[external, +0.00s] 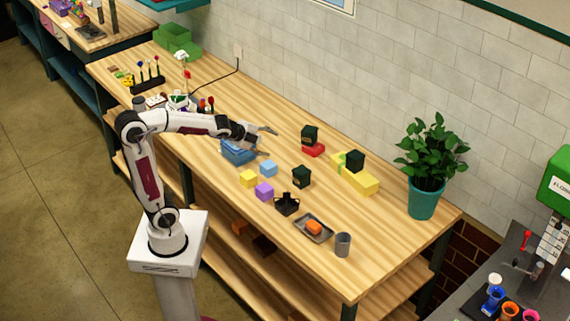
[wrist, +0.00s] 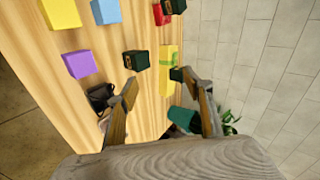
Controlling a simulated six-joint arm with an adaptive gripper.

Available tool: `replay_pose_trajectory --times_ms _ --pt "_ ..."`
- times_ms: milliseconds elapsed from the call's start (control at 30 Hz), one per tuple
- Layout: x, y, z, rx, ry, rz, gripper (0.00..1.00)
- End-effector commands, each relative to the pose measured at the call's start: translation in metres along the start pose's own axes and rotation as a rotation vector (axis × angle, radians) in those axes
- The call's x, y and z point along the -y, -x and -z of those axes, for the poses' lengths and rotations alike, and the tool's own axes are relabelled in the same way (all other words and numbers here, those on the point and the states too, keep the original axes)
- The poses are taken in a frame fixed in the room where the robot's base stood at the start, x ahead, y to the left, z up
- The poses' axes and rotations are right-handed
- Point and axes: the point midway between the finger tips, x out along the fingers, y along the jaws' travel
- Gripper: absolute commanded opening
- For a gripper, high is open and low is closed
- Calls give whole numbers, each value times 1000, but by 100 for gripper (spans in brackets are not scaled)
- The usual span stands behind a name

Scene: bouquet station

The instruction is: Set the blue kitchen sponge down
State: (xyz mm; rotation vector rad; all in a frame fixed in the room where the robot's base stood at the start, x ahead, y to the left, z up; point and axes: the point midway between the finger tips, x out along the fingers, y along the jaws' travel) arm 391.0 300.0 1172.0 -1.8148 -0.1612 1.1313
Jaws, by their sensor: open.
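In the wrist view nothing is held between the fingertips (wrist: 156,82). The light-blue block lies apart from my gripper.
A blue basket (external: 238,153) stands under my wrist. Near the block are a yellow block (external: 248,178), a purple block (external: 265,191) and dark green boxes (external: 301,177). A tray (external: 304,231) with an orange block, a grey cup (external: 343,245) and a potted plant (external: 426,200) stand farther right.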

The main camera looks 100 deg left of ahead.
Motion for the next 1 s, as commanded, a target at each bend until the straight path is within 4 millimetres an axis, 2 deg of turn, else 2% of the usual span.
replay_pose_trajectory --times_ms 33,200,500,800,1000 --pt "-11 13 13 -19 46 -18 51" --pt "-54 51 42 -57 225 -107 51" --pt "-141 121 74 -92 507 -312 51" --pt "-226 186 81 -65 719 -542 51" --pt "-254 206 78 -37 777 -621 51"
